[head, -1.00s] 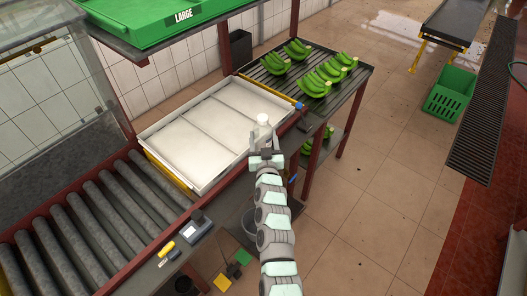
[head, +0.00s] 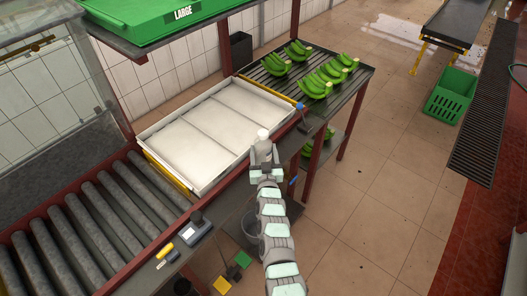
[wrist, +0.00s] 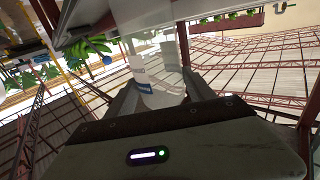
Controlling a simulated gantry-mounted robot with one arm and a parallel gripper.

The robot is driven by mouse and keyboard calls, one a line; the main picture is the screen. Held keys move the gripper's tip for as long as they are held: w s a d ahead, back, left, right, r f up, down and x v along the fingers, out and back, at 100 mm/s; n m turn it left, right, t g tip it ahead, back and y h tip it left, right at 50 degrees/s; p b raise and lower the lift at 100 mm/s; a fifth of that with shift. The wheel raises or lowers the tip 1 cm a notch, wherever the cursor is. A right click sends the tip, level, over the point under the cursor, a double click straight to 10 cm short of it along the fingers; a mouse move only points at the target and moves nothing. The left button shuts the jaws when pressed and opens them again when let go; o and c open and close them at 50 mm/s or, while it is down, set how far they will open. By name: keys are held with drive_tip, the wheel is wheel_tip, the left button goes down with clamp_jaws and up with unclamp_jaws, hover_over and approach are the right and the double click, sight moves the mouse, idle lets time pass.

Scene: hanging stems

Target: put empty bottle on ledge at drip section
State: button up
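A pale, see-through bottle with a white cap (head: 263,133) stands out from the end of my arm in the head view, over the near right edge of the white tray. My gripper (head: 264,152) is closed around its lower part, which is hidden there. In the wrist view the clear bottle (wrist: 146,68) lies between the two fingers (wrist: 163,98), and a bluish label shows on it. I see no liquid in it. The dark slatted table (head: 290,85) with green bananas stands beyond the bottle to the upper right. No sign names the drip section or its ledge.
The white tray (head: 190,124) lies left of my gripper, bordered by a red-brown rail. Rollers (head: 100,222) run at lower left. A device (head: 195,229) and a yellow-handled tool (head: 166,250) lie near the front edge. Open tiled floor (head: 375,210) is to the right.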

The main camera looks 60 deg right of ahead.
drive_tip(key=o, duration=0.4)
drive_tip(key=shift+r, duration=0.15)
drive_tip(key=shift+s+a, duration=0.1)
drive_tip(key=v, duration=1.2)
